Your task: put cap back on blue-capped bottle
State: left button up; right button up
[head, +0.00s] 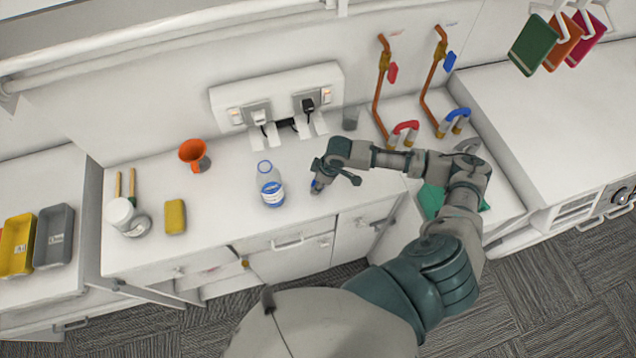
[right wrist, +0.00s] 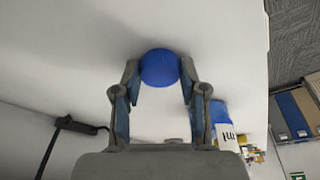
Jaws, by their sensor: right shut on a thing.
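The bottle (head: 270,188) is clear with a blue and white label and stands upright and uncapped on the white counter. My right gripper (head: 317,184) is just to the right of it, pointing down at the counter, apart from the bottle. In the right wrist view my right gripper (right wrist: 160,78) is shut on the round blue cap (right wrist: 159,68), held between its two fingertips. Only a small bit of blue shows at the fingers in the head view. A blue and white object at the right of the wrist view may be the bottle, mostly hidden. My left gripper is not in view.
A socket strip (head: 278,95) with plugs is behind. Copper pipes and taps (head: 404,132) are at the right. Counter in front of the bottle is clear.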

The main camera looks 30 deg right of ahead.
jog(key=shift+r, duration=0.1)
jog(key=shift+r, duration=0.55)
notch_tip(320, 180, up, 2)
jog(key=s+a+r, duration=0.1)
jog(key=s+a, duration=0.2)
jog(key=s, duration=0.4)
jog(key=s+a+r+p, duration=0.1)
jog(key=s+a, duration=0.1)
jog(key=s, duration=0.6)
jog(key=shift+a, duration=0.4)
jog(key=shift+f, duration=0.15)
